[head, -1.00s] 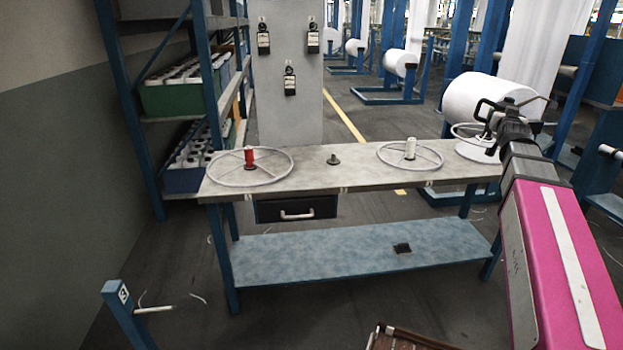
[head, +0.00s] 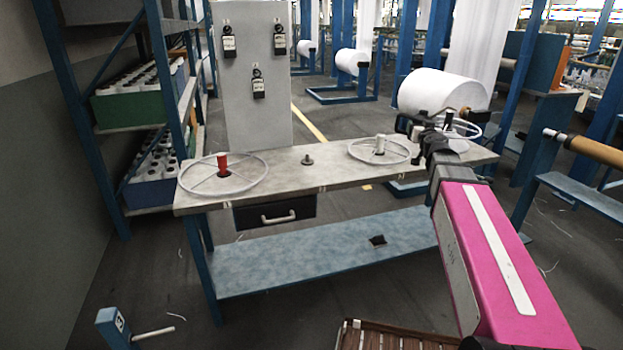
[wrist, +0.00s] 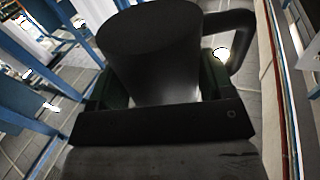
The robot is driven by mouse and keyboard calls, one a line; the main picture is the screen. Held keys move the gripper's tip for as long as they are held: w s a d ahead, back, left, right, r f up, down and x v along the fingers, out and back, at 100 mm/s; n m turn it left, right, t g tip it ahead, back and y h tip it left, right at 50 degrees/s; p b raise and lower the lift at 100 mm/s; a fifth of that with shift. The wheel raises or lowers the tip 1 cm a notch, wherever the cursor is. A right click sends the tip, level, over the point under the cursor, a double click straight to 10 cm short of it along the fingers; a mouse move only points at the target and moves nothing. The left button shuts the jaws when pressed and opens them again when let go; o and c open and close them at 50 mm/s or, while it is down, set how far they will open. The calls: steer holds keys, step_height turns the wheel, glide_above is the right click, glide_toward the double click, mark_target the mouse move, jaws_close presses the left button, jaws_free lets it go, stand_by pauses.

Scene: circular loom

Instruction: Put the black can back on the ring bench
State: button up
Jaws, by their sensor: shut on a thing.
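The black can (wrist: 150,45) is a dark cylinder with a bent tube or handle at its right in the wrist view. My gripper (head: 432,137) is shut on it; the fingers sit on both sides of the can in the wrist view. In the head view the gripper and can merge into one dark shape, seen against the right end of the ring bench (head: 285,180). I cannot tell their height above the top. The bench is a long grey table on blue legs.
On the bench lie a left ring with a red spool (head: 222,164), a small dark peg (head: 307,160), a middle ring with a white spool (head: 380,145), and a right ring (head: 467,128) partly behind my gripper. Bare top shows around the peg. Blue shelving (head: 165,100) stands left.

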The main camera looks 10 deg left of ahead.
steer(key=s+a+f+n+g+y, duration=0.3)
steer(key=s+a+n+y, duration=0.1)
steer(key=a, duration=0.4)
steer(key=s+a+f+n+g+y, duration=0.3)
steer(key=s+a+g+y, duration=0.1)
steer(key=a, duration=0.5)
steer(key=s+a+f+n+g+y, duration=0.3)
steer(key=s+a+n+y, duration=0.1)
steer(key=a, duration=0.4)
steer(key=shift+a+f+n+y, duration=0.2)
steer(key=shift+n+y, duration=0.1)
steer(key=shift+y, duration=0.3)
steer(key=shift+w, duration=0.1)
steer(key=w+a+f, duration=0.1)
steer(key=a, duration=0.1)
steer(key=w+a+f, duration=0.1)
steer(key=a+f, duration=0.1)
steer(key=a, duration=0.1)
steer(key=w+a+f, duration=0.1)
steer(key=w+a, duration=0.1)
steer(key=a, duration=0.1)
steer(key=shift+a+f, duration=0.2)
steer(key=shift+f, duration=0.2)
steer(key=a, duration=0.1)
steer(key=w+a+f, duration=0.2)
steer(key=a, duration=0.1)
steer(key=shift+f, duration=0.25)
steer(key=shift+a+f, duration=0.1)
steer(key=shift+f, duration=0.1)
